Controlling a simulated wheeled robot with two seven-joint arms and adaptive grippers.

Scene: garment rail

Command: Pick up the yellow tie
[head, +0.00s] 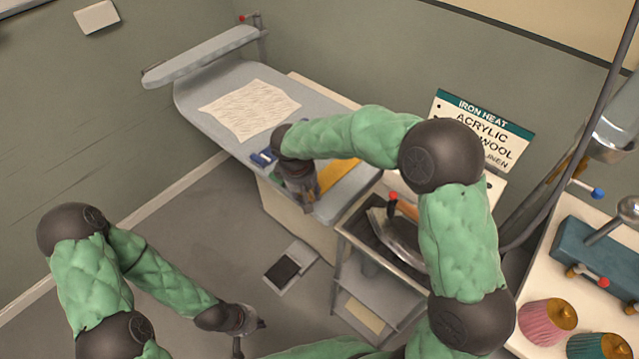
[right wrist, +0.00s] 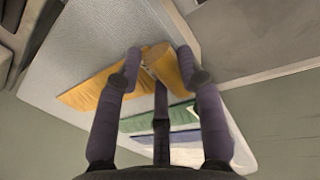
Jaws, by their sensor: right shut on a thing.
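The yellow tie (head: 341,180) lies across the grey ironing board, partly hidden by my right arm in the head view. In the right wrist view, the yellow tie (right wrist: 92,89) runs from the left to my fingertips, where a fold of it sits raised between them. My right gripper (right wrist: 160,65) is shut on the yellow tie at the board; it also shows in the head view (head: 303,197), where its fingertips are hard to make out. My left gripper (head: 252,337) is open and empty, low over the floor, away from the board.
A pale cloth (head: 248,110) lies on the ironing board (head: 205,85). An iron (head: 396,232) stands on a trolley.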

